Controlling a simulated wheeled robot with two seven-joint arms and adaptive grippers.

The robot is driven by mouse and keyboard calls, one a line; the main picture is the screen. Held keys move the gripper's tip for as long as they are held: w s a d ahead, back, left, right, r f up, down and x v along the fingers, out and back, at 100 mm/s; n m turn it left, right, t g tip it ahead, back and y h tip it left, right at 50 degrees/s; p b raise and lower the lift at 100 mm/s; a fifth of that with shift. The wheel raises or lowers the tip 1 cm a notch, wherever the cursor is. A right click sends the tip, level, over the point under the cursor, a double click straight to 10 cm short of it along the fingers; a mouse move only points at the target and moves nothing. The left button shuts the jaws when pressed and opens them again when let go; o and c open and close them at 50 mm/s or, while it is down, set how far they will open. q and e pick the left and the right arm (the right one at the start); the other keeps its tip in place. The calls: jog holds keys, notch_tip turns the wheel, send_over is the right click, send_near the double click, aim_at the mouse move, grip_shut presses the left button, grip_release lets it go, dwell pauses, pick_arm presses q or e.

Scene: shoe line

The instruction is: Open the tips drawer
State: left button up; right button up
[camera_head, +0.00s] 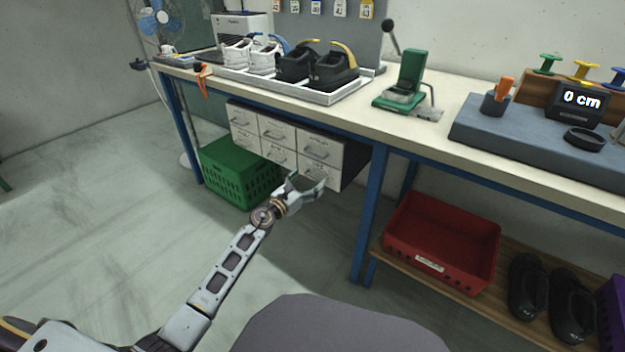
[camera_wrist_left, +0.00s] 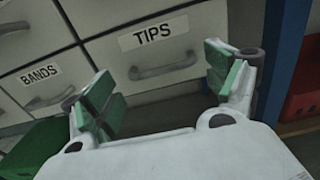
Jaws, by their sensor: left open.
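The tips drawer (camera_wrist_left: 165,53) shows in the left wrist view, a pale front labelled TIPS with a grey bar handle (camera_wrist_left: 165,68) below the label. It looks shut, flush with its neighbours. In the head view it appears to be the lower right drawer (camera_head: 317,168) of the unit under the bench. My left gripper (camera_head: 307,182) is open and empty in front of that drawer. In the left wrist view its green-padded fingers (camera_wrist_left: 160,78) stand apart to either side of the handle, with no visible contact. My right gripper is not in view.
The bands drawer (camera_wrist_left: 42,85) is left of the tips drawer. A green crate (camera_head: 238,172) stands below the unit on the left. A blue bench leg (camera_head: 372,205) rises to the right, with a red crate (camera_head: 440,235) on the low shelf beyond. The floor before the drawers is clear.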

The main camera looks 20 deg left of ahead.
aim_at(312, 177)
pick_arm(q)
jog(key=shift+b+x, duration=0.35)
jog(key=shift+x, duration=1.2)
grip_shut()
